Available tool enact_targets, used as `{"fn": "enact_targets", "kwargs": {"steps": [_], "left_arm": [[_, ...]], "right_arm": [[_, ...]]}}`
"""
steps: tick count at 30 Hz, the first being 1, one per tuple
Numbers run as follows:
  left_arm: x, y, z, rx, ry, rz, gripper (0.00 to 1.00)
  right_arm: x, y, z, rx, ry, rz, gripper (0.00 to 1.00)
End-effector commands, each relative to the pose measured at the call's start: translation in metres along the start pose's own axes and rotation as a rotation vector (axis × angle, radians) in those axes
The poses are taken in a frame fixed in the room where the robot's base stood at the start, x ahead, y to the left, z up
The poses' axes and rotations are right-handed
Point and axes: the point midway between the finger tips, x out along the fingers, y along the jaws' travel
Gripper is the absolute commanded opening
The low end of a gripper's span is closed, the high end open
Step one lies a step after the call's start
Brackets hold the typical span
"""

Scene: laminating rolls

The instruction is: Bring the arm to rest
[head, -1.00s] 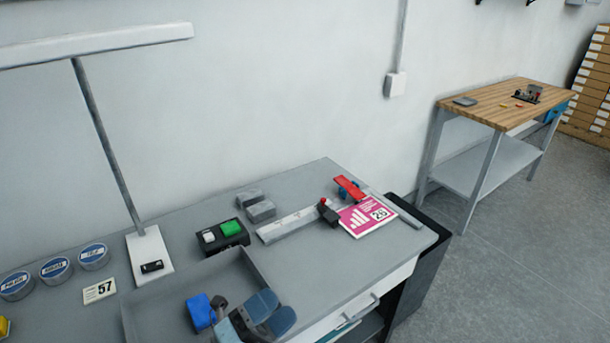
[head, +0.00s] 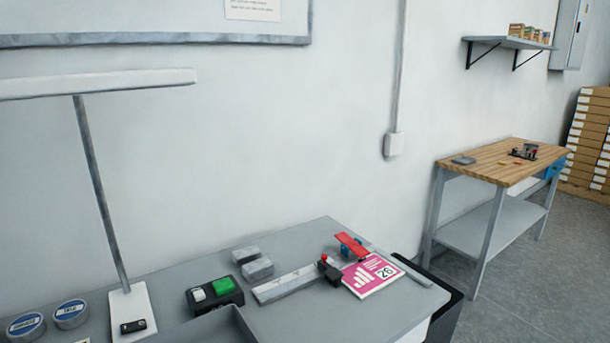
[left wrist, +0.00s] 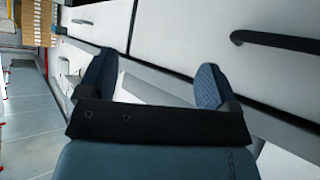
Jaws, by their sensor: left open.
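My left gripper (left wrist: 154,84) shows in the left wrist view with its two blue padded fingers apart and nothing between them. Behind the fingers are pale panels, one with a dark bar handle (left wrist: 275,42). The head view holds neither of my grippers.
A lamp (head: 100,190) stands on the workbench at left, near round labelled tins (head: 70,314). Grey blocks (head: 257,269) lie behind a pale strip (head: 288,284). A wooden-topped table (head: 490,165) stands at right, with open floor (head: 530,270) before it.

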Motion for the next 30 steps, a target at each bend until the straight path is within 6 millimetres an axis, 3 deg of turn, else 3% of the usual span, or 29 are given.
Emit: {"fn": "enact_targets", "kwargs": {"steps": [2, 3, 4, 15, 21, 30], "left_arm": [[0.013, -0.001, 0.017, -0.010, -0.004, 0.002, 0.85], [-0.001, 0.001, -0.003, -0.007, -0.003, 0.001, 0.85], [-0.007, 0.001, -0.011, -0.004, -0.002, 0.000, 0.85], [-0.055, 0.002, -0.071, 0.034, 0.015, -0.011, 0.85], [-0.076, 0.003, -0.096, 0.053, 0.024, -0.016, 0.85], [-0.078, 0.002, -0.097, 0.060, 0.028, -0.017, 0.85]], "right_arm": [[0.013, 0.001, 0.013, 0.010, 0.005, -0.002, 0.30], [-0.001, -0.001, -0.008, 0.014, -0.001, -0.002, 0.30], [-0.005, -0.002, -0.015, 0.012, -0.004, -0.001, 0.30], [-0.056, -0.003, -0.084, -0.021, 0.036, 0.012, 0.30], [-0.079, -0.003, -0.097, -0.044, 0.026, 0.017, 0.30], [-0.078, -0.001, -0.096, -0.053, 0.031, 0.019, 0.30]]}}
